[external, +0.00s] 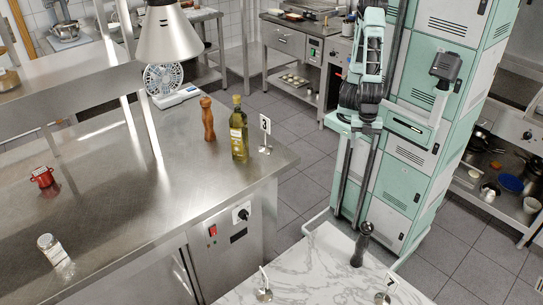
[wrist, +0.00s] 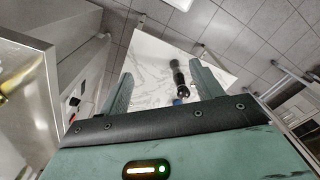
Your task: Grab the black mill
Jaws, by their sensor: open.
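The black mill (external: 361,243) stands upright on a white marble-topped table (external: 325,262), near its far edge in the external view. In the wrist view the black mill (wrist: 178,78) shows between the two teal fingers of my gripper (wrist: 161,70), closer to the right finger. My gripper is open and empty, with the mill some way beyond its fingers and not touched. In the external view my arm hangs above and behind the mill; the exact place of the fingertips is hard to tell there.
A steel counter (external: 110,185) at the left bears a wooden mill (external: 207,119), an oil bottle (external: 239,130), a red pot (external: 42,177) and a shaker (external: 50,248). Number stands (external: 265,135) and (external: 386,289) mark the counter and marble table.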

